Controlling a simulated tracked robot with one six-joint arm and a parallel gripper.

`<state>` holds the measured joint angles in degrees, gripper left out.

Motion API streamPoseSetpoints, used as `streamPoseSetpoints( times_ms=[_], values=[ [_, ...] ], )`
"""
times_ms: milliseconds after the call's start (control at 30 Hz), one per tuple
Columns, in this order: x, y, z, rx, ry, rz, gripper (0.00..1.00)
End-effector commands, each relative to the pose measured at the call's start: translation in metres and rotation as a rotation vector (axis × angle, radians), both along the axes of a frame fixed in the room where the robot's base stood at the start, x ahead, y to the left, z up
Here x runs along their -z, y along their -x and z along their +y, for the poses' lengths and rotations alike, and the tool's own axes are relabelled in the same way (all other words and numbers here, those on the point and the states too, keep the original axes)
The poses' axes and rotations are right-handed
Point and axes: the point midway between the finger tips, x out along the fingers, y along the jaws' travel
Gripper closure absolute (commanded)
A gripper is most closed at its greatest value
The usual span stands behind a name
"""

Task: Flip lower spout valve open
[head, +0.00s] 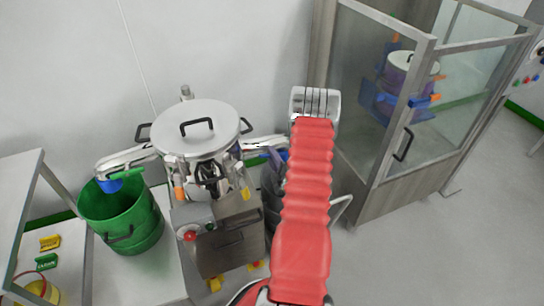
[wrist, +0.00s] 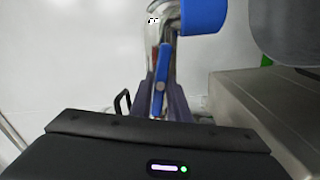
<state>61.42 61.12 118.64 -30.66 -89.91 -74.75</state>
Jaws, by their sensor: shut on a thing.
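In the wrist view a narrow blue valve lever (wrist: 163,68) stands nearly upright in front of a shiny metal spout pipe (wrist: 155,32). My gripper (wrist: 163,98) has its dark fingers on both sides of the lever and is shut on it. A wide blue collar (wrist: 203,17) sits at the upper right of the lever. In the head view the metal spout (head: 262,142) leaves the right side of the lidded pot machine, with some blue (head: 280,154) beside my red arm. My arm partly hides this area, and the grip itself is unclear there.
The lidded machine (head: 198,128) has a control box with a red button (head: 190,236). A green bin (head: 128,226) stands under its left spout. A glass-door cabinet (head: 385,130) stands at right. The floor (head: 420,265) at lower right is clear.

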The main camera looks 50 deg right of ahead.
Motion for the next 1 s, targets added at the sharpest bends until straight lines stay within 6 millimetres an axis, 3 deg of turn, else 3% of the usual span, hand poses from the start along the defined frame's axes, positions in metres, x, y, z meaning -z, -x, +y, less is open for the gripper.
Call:
streamPoseSetpoints(
  times_ms=[400, 933, 967, 1000],
  values=[
    [0.0042, -0.001, 0.0037, -0.007, 0.205, 0.129, 1.0],
    [0.0055, -0.0007, 0.0041, -0.007, 0.233, 0.15, 1.0],
    [0.0056, -0.0007, 0.0041, -0.007, 0.233, 0.15, 0.84],
    [0.0056, -0.0007, 0.004, -0.007, 0.233, 0.15, 0.81]
  ],
)
